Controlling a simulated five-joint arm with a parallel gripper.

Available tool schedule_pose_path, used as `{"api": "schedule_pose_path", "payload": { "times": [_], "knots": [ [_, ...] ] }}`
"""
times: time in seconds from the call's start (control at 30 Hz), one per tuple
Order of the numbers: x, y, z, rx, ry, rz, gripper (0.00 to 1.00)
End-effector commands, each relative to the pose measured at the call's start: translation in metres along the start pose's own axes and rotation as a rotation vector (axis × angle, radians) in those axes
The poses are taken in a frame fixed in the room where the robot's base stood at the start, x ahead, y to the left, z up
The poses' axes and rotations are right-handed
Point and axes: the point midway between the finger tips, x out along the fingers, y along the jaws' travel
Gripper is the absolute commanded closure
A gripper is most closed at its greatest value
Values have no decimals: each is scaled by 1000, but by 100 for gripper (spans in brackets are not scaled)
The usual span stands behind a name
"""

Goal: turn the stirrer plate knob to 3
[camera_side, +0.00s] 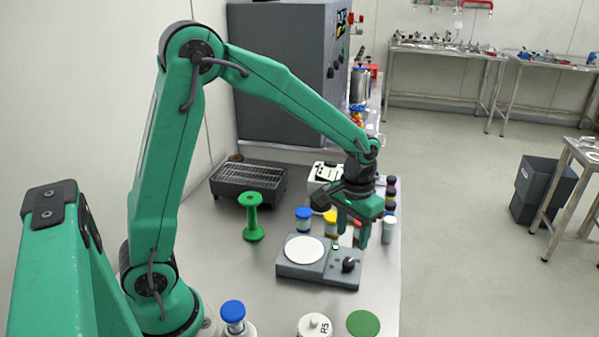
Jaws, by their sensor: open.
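The stirrer plate (290,268) is a grey box with a round white top (304,250) on its left side. Its dark knob (349,265) is on the right part of the box. The knob's pointer and scale are too small to read. My gripper (350,243) is open and points down above and slightly behind the knob, apart from it as far as I can tell. Nothing shows between its fingers. A small lit display (335,247) shows on the plate near the fingers.
Several capped jars, one blue-capped (303,219), stand behind the plate. A green spool (252,217) and a dark rack (249,180) stand to the left. A white lidded jar (314,326) and a green disc (363,323) are in front. The table's right edge is close.

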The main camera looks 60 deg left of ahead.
Motion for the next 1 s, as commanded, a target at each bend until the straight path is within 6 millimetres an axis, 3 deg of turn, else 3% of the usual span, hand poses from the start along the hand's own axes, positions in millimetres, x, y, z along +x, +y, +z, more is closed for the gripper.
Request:
{"api": "schedule_pose_path", "payload": {
  "times": [0.33, 0.73, 1.0],
  "knots": [
    [0, 0, 0, -336, 0, 0, 52],
    [4, 0, 0, -368, -1, 0, 52],
    [28, 0, 0, -367, -3, -1, 52]
  ]
}}
